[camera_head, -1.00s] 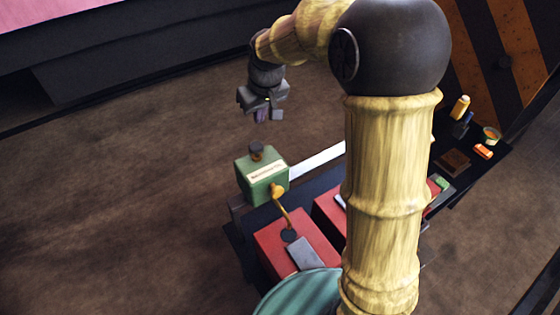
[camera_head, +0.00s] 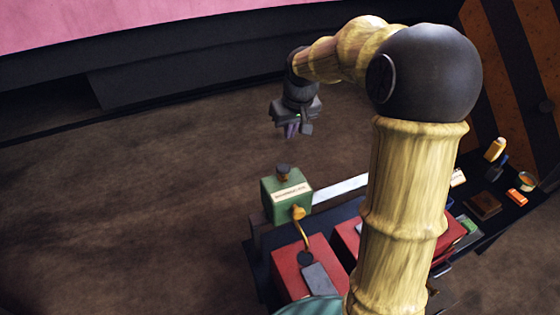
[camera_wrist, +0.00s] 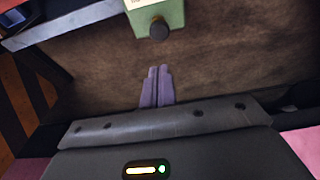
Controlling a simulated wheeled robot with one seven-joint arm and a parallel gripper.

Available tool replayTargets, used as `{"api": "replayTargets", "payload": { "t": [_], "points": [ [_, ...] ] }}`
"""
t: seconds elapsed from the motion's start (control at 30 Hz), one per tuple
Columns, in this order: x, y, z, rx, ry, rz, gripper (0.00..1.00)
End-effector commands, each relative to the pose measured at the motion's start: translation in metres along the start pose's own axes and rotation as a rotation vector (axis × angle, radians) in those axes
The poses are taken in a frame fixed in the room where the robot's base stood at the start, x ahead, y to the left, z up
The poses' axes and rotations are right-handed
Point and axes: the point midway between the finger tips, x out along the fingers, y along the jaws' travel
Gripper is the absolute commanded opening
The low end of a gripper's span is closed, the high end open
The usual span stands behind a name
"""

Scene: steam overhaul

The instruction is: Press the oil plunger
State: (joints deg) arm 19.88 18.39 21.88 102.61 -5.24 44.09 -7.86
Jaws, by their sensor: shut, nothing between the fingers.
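The oil plunger is a dark round knob (camera_head: 283,170) on top of a green box (camera_head: 288,196) with a pale label and a brass spout on its front. In the wrist view the knob (camera_wrist: 159,29) stands at the top centre, on the green box's (camera_wrist: 150,12) edge. My gripper (camera_head: 292,131) is above the box and apart from the knob. In the wrist view its purple fingers (camera_wrist: 157,85) are together with nothing between them, pointing toward the knob.
Red boxes (camera_head: 305,262) stand on the dark bench beside the green box. A white bar (camera_head: 340,188) runs right from it. Small items, including an orange block (camera_head: 517,197) and a yellow cylinder (camera_head: 496,149), lie at the far right. The brown floor left is clear.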

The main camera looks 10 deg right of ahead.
Motion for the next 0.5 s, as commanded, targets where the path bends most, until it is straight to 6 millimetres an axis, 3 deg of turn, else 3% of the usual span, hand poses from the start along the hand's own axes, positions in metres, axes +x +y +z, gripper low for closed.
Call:
{"api": "replayTargets", "payload": {
  "t": [0.27, 0.5],
  "points": [
    [0.006, -0.001, 0.000, -0.001, -0.001, -0.001, 0.00],
    [0.038, -0.002, 0.000, -0.002, -0.005, -0.004, 0.00]
  ]
}}
